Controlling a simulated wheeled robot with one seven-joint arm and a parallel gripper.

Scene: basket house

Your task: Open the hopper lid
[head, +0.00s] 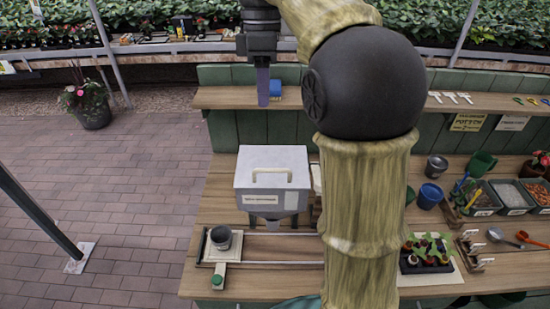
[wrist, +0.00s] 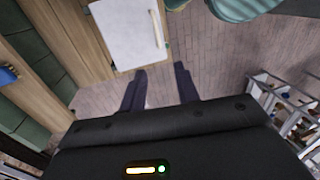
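The hopper (head: 272,198) is a pale grey box on the wooden workbench, tapering at its bottom. My gripper (head: 263,88) points down, above and behind the hopper in the head view, touching nothing. In the wrist view my gripper (wrist: 160,84) has its two dark fingers apart with nothing between them.
A grey pot (head: 221,238) stands on a tray at the bench's left. A blue pot (head: 429,196), dark pots, filled trays and seedlings (head: 428,252) stand to the right. A raised shelf (head: 225,98) runs behind. My arm hides the bench's middle.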

